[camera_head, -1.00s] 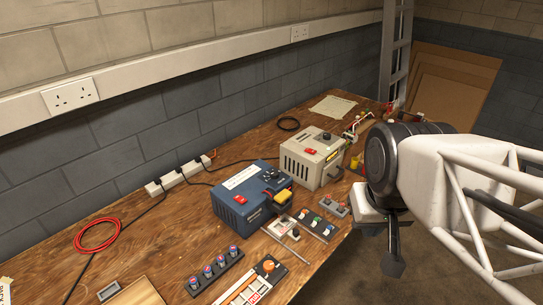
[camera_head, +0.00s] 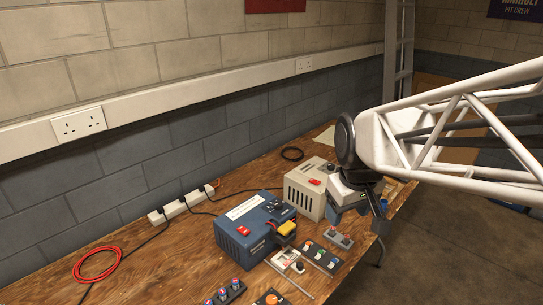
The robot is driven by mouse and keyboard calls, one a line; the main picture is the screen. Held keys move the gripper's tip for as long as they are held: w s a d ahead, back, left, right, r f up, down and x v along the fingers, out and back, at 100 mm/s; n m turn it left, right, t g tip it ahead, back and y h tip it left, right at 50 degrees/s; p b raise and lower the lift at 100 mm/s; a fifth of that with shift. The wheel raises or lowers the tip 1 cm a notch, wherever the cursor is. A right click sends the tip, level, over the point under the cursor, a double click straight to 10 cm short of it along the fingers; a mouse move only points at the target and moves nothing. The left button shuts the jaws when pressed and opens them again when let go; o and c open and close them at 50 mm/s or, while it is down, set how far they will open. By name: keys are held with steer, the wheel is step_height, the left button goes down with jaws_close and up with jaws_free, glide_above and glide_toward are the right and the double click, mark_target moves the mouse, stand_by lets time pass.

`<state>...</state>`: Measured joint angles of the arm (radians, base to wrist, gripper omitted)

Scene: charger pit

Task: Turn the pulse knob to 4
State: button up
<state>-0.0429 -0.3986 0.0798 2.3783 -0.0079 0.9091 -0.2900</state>
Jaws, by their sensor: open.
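No label reading "pulse" is legible, so I cannot tell which knob is the pulse knob. A blue charger box (camera_head: 245,232) stands on the bench with a dark knob (camera_head: 274,207) and a yellow part on top. A small panel with coloured knobs (camera_head: 320,256) lies in front of the grey box. An orange knob (camera_head: 271,299) and a row of red-capped blue knobs (camera_head: 223,295) show at the bottom edge. My gripper (camera_head: 360,212) is open and empty, pointing down at the right side of the grey box. It hides part of that box.
The grey box (camera_head: 305,190) with a red switch stands right of the blue one. A white power strip (camera_head: 183,207) and a red cable coil (camera_head: 97,263) lie toward the wall. The wooden bench (camera_head: 150,270) is bare at left centre.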

steer(key=w+a+f+n, duration=0.2)
steer(key=w+n, duration=0.1)
steer(key=w, duration=0.6)
steer(key=n+g, duration=0.2)
steer(key=n, duration=0.7)
glide_above(278, 203)
step_height(278, 203, down, 16)
steer(key=shift+s+r, duration=0.1)
steer(key=shift+r, duration=0.1)
steer(key=shift+f, duration=0.1)
steer(key=shift+f, duration=3.8)
steer(key=c, duration=0.9)
